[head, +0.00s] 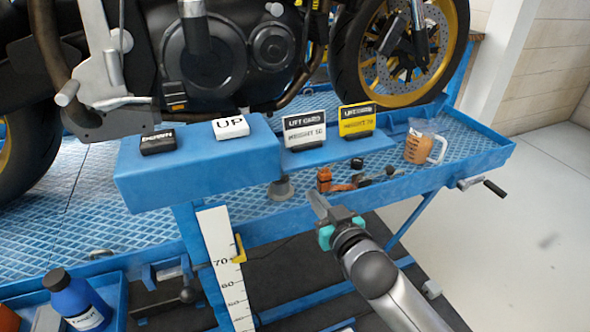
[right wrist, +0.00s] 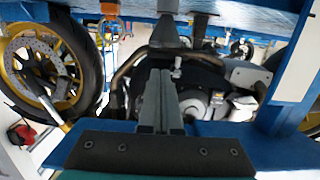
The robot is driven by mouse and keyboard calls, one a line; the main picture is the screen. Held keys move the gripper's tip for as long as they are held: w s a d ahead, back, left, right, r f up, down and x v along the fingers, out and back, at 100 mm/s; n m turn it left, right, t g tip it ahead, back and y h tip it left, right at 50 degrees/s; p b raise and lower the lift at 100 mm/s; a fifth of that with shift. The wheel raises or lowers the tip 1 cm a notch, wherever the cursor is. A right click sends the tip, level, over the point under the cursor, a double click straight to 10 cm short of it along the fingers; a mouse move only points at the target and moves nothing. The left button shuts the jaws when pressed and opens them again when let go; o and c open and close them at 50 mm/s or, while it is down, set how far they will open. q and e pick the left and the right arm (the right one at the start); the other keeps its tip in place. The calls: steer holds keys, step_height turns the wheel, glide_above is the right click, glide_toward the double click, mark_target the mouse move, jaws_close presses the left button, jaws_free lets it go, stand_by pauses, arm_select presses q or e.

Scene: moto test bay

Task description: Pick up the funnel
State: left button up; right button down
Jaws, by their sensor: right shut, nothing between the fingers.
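A small grey cone-shaped funnel (head: 281,189) stands on the blue mesh tray, just below the front edge of the blue raised box. Part of it is hard to make out against that box. My right gripper (head: 317,202) is shut and empty, in front of the tray's near edge, to the right of the funnel and apart from it. In the right wrist view its closed fingers (right wrist: 162,98) point ahead. A grey shape beyond them may be the funnel, but I cannot tell for sure. My left gripper is not in view.
Orange and dark small parts (head: 341,182) lie right of the funnel. A clear measuring jug (head: 414,150) stands farther right. A white height scale (head: 222,262) and a blue bottle (head: 78,299) are lower left.

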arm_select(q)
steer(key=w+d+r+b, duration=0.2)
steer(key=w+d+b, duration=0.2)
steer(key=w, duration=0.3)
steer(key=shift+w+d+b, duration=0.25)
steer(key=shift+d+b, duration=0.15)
arm_select(e)
steer(key=x, duration=1.2)
steer(key=shift+f, duration=0.1)
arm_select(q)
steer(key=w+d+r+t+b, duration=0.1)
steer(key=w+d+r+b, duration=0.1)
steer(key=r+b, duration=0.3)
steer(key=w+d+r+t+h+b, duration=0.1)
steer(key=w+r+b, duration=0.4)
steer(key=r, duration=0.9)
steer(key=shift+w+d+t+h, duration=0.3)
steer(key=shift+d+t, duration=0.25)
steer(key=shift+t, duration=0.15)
arm_select(e)
steer(key=s+d+f+t+y, duration=0.1)
steer(key=s+f+t, duration=0.3)
steer(key=f, duration=0.2)
steer(key=shift+s+d, duration=0.2)
